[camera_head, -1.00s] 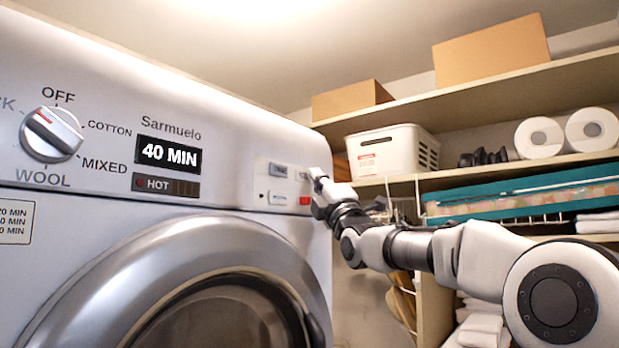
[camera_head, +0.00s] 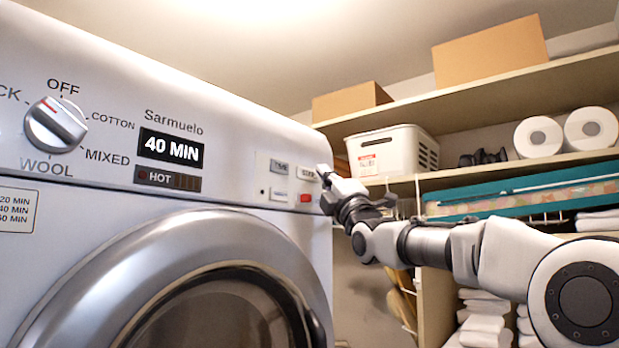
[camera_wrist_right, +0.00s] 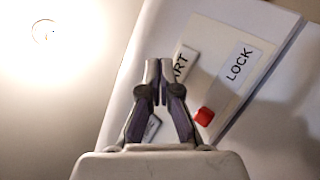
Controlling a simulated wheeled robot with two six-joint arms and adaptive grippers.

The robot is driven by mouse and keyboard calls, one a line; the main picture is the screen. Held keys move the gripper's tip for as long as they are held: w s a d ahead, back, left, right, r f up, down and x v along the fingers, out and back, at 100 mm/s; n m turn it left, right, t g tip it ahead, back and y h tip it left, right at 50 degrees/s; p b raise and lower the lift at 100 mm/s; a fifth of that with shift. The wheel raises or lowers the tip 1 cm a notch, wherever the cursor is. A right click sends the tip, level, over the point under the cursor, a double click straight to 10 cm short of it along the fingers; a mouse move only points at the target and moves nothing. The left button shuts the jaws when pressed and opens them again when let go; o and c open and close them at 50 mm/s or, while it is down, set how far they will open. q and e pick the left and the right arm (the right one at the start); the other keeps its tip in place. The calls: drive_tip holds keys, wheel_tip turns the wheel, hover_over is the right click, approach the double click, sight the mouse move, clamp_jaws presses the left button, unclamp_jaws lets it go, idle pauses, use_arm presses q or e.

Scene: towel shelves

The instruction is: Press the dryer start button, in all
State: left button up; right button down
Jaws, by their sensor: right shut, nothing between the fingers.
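The dryer (camera_head: 220,120) fills the left of the head view. Its display (camera_head: 171,149) reads 40 MIN above a HOT indicator. A small panel at the right of its front holds the start button (camera_head: 305,174) at upper right, above a red button (camera_head: 305,198). In the right wrist view, the start button (camera_wrist_right: 181,66) shows only "ART", partly hidden behind the fingers. My right gripper (camera_head: 324,170) is shut and empty, its tips beside the start button; in the wrist view (camera_wrist_right: 158,68) too. Contact cannot be told. My left gripper is out of view.
A LOCK label (camera_wrist_right: 239,63) sits near the red button. The program dial (camera_head: 55,125) is at the far left. Right of the dryer, shelves hold a white basket (camera_head: 385,155), cardboard boxes (camera_head: 490,52), paper rolls (camera_head: 538,137) and folded towels (camera_head: 483,325).

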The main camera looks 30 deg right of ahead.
drive_tip(key=s+b, duration=0.1)
drive_tip(key=s+d+b, duration=0.1)
drive_tip(key=s, duration=0.2)
drive_tip(key=shift+s+d+b, duration=0.2)
drive_tip(key=shift+d+b, duration=0.2)
idle(0.4)
